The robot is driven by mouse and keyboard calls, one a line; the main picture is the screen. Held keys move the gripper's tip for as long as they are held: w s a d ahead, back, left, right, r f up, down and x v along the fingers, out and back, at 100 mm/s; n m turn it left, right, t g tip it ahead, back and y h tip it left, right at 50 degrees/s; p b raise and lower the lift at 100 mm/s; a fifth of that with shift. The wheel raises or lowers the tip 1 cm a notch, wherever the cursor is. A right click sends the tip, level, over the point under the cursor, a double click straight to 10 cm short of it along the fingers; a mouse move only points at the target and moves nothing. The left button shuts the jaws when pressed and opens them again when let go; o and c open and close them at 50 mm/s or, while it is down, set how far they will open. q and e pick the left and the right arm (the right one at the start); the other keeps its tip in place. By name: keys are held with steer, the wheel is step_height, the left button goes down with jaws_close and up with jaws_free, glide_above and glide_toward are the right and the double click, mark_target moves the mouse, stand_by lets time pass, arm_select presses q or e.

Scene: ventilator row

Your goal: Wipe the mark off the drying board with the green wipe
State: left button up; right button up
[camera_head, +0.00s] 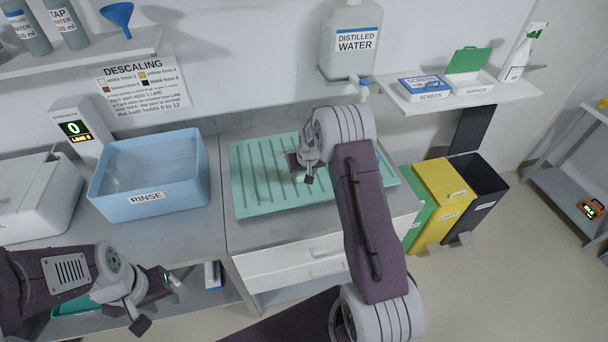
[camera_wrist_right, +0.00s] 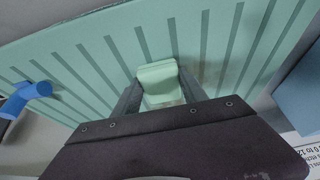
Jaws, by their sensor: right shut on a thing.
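The ribbed green drying board (camera_head: 250,190) lies on the counter; its ribs fill much of the right wrist view (camera_wrist_right: 100,45). A faint brownish smudge (camera_wrist_right: 208,72) shows on it, just right of my right gripper's fingers. My right gripper (camera_head: 301,170) is over the middle of the board, shut on the pale green wipe (camera_wrist_right: 160,84), which sits between its fingers. I cannot tell whether the wipe touches the board. In the head view the wipe is hidden by the gripper. My left gripper (camera_head: 155,300) is open and empty at the lower left, in front of the counter.
A blue rinse basin (camera_head: 150,200) stands left of the board. A distilled water tank (camera_head: 352,45) with a blue tap (camera_head: 363,88) is above its back edge. A shelf (camera_head: 440,103) holds screen and surface wipe boxes. Green, yellow and black bins (camera_head: 445,195) stand to the right.

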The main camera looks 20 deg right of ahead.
steer(key=shift+w+r+p, duration=0.3)
steer(key=shift+r+p, duration=0.25)
steer(key=shift+r, duration=0.2)
steer(key=shift+r+p, duration=0.3)
steer(key=shift+r, duration=0.1)
step_height(320, 180, up, 2)
steer(key=shift+s+r+p, duration=0.15)
steer(key=shift+r+p, duration=0.1)
steer(key=shift+p, duration=0.55)
steer(key=shift+r, duration=0.3)
